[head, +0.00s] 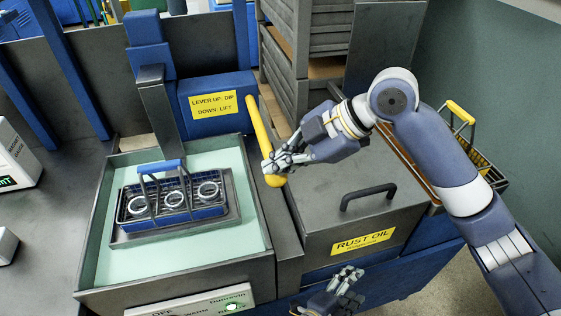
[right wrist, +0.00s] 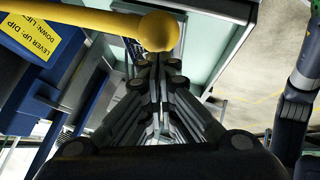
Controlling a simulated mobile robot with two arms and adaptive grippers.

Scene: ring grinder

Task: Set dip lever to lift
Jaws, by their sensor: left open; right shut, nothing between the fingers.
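The yellow dip lever (head: 259,125) comes out of the blue box beside the tank, with its knob end toward the front. In the right wrist view its knob (right wrist: 158,32) is just beyond my fingertips. My right gripper (head: 270,166) is shut and empty at the lever's knob end; I cannot tell whether it touches. Its closed fingers also show in the right wrist view (right wrist: 155,62). A yellow label (head: 214,104) reads "LEVER UP: DIP, DOWN: LIFT". The blue basket (head: 180,213) holds three rings on a tray in the tank. My left gripper (head: 350,277) is open and empty, low in front.
The tank (head: 262,236) holds pale green liquid. Right of it is a grey lidded rust oil box (head: 319,215) with a black handle (head: 368,193). A yellow-handled basket (head: 462,125) stands at the far right. Grey stacked crates (head: 287,60) rise behind the lever.

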